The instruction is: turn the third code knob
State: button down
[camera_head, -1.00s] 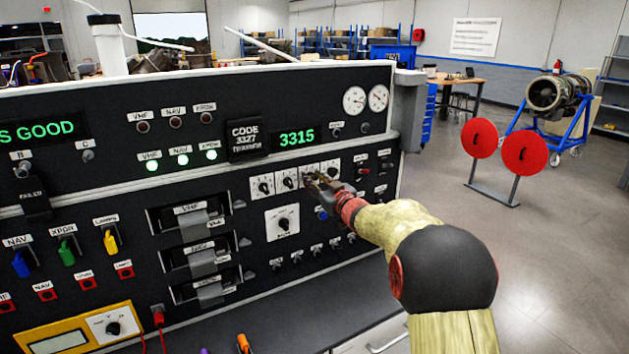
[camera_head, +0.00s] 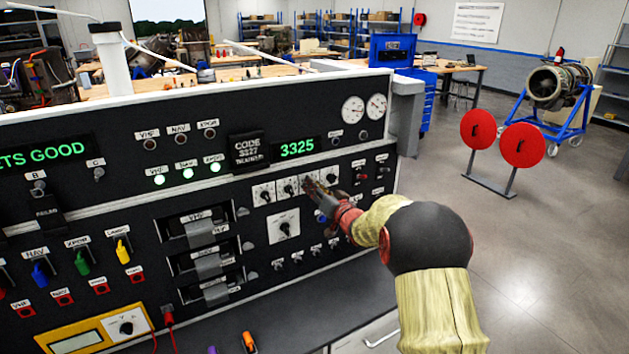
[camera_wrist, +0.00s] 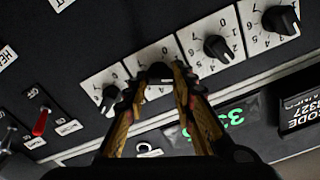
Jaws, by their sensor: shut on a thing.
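A row of white-plated code knobs sits on the black panel under a green display (camera_head: 298,147) that reads 3325. In the wrist view my gripper (camera_wrist: 156,78) is shut on the third code knob (camera_wrist: 160,70), a black knob with a finger on each side. The first knob (camera_wrist: 282,20) and second knob (camera_wrist: 218,48) are to its right, and the fourth knob (camera_wrist: 110,95) is to its left. In the head view my gripper (camera_head: 312,186) hides the third knob. A black plate (camera_head: 247,149) beside the display reads CODE 3327.
A larger selector knob (camera_head: 284,227) is below the code knobs. Small knobs and toggles surround my gripper on the panel. Slotted drawers (camera_head: 207,261) are to the left. Open floor lies at right, with red discs (camera_head: 522,145) on a stand.

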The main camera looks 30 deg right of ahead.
jog(key=shift+m+p, duration=0.45)
jog(key=shift+m, duration=0.15)
jog(key=c, duration=1.5)
grip_release()
jog(key=s, duration=1.2)
jog(key=shift+d, duration=0.25)
